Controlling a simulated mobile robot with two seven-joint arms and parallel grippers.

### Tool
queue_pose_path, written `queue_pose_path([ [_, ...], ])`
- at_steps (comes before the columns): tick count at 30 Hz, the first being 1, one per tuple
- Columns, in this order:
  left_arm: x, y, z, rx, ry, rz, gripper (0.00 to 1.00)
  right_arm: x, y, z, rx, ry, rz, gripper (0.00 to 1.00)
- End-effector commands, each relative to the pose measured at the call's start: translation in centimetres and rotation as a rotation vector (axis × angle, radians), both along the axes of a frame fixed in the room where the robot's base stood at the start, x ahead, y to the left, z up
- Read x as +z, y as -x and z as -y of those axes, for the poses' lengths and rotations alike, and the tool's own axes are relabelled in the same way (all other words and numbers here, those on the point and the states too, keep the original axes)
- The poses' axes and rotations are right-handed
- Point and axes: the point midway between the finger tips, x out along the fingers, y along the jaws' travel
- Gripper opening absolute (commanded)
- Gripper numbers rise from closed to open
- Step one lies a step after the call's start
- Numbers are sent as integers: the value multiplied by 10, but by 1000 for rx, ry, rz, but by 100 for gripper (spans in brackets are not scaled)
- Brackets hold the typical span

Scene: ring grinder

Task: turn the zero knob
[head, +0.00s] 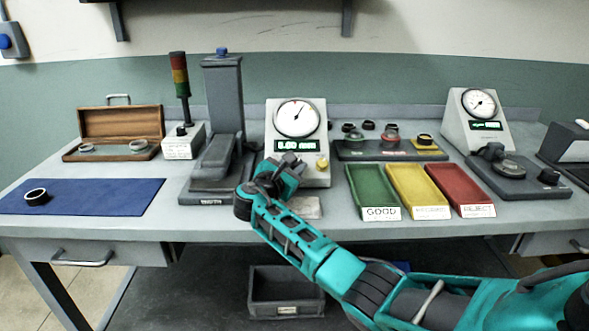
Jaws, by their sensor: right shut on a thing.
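The grey gauge unit (315,118) stands at the back middle of the bench, with a round dial (297,118) and a green digital readout (296,145) that seems to read 0.00. A yellow knob (322,162) shows at the lower right of its front, just right of my gripper and clear of it. My right gripper (288,160) is at the lower left of the unit's front, below the readout. It is shut on what appears to be the zero knob, which the gripper hides. My left gripper is not in view.
A grey press-like stand (223,100) rises close left of my gripper. Green (373,190), yellow (418,190) and red (460,190) trays lie to the right. A second dial unit (472,115) is farther right. A blue mat (90,195) with a dark ring lies left.

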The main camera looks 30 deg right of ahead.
Motion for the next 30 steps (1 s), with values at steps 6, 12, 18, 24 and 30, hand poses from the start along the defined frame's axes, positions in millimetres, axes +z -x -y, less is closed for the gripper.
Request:
queue_pose_path([
  [6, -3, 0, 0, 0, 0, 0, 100, -1, -1, -1, -41, -28, 16, 0],
  [12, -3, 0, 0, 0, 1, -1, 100, 0, -1, -1, -49, -34, 19, 0],
  [18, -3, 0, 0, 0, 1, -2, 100, 0, -1, -1, -48, -34, 19, 0],
  [24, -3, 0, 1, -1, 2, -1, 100, 0, -1, -1, -48, -33, 19, 46],
  [30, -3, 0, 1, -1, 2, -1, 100, 0, -1, 0, -47, -33, 19, 55],
])
